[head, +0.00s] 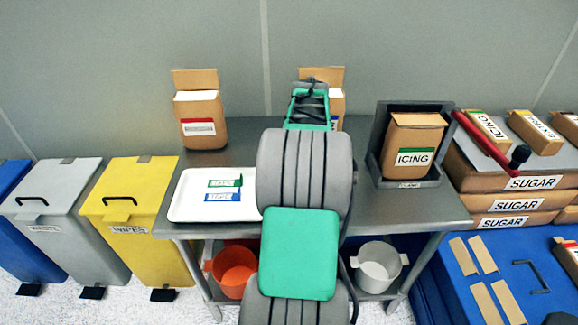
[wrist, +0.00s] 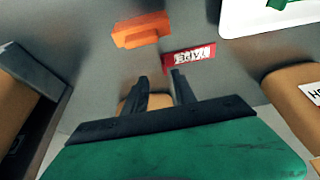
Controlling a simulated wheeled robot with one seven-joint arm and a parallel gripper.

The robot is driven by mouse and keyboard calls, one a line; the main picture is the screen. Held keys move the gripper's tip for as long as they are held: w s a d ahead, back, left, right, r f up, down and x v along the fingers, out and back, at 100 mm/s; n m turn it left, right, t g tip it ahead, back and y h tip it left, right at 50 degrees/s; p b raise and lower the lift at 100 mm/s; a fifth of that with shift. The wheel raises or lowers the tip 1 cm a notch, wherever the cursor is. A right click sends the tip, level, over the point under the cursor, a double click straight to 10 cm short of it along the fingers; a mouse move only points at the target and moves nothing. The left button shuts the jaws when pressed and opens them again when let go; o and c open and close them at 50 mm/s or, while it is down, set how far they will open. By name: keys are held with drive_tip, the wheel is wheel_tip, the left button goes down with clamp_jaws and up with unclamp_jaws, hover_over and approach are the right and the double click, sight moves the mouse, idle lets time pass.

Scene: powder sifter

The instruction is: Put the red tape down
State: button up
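The red tape (wrist: 188,58), a small flat piece with a white label reading TAPE, appears to lie on the grey metal table in the wrist view. It is just beyond the right fingertip. I cannot tell whether that fingertip touches it. My gripper (wrist: 161,76) has its two dark fingers apart, with no object held between them. In the head view my arm hides the red tape and most of my gripper.
A white tray (head: 185,208) holds green (head: 224,183) and blue (head: 222,197) labelled pieces. An orange piece (wrist: 141,30) lies near the red tape. Box-like bags (head: 203,122) stand at the back; an icing bag (head: 412,148) sits in a dark holder (head: 383,115) at right.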

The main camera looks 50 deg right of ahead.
drive_tip(key=x, duration=0.6)
drive_tip(key=shift+w+f, duration=0.1)
drive_tip(key=shift+w, duration=0.3)
drive_tip(key=shift+c, duration=0.3)
clamp_jaws()
